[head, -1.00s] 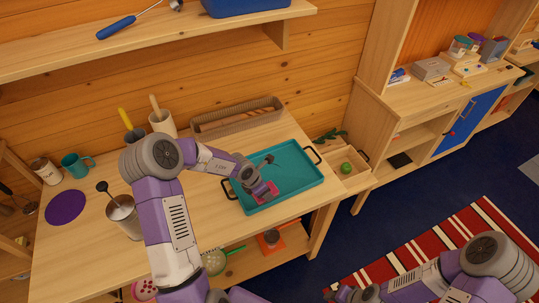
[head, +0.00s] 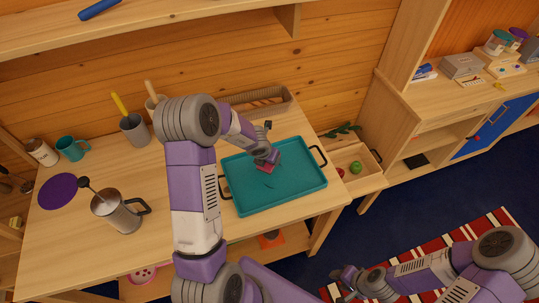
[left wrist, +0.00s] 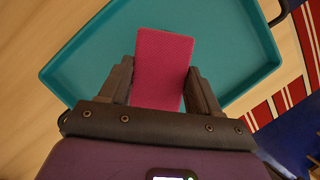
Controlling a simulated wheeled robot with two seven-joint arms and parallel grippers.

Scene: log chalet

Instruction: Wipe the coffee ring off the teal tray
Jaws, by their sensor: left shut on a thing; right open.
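The teal tray (head: 300,190) with dark handles lies on the wooden worktop. My left gripper (head: 266,160) is over the back middle of the tray, shut on a pink sponge (head: 268,168). In the left wrist view the sponge (left wrist: 162,65) sits between both fingers, with the tray (left wrist: 90,60) below it. I cannot tell whether the sponge touches the tray. A small faint dark mark shows on the tray just in front of the sponge; no full ring is clear. My right gripper (head: 346,279) is open and empty, low over the floor, away from the worktop.
A metal pitcher (head: 118,212) with a spoon stands left of my left arm. A purple disc (head: 58,191), a teal mug (head: 72,148) and utensil pots stand further left and back. A wicker basket (head: 262,101) is behind the tray. An open wooden box (head: 362,180) is at its right.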

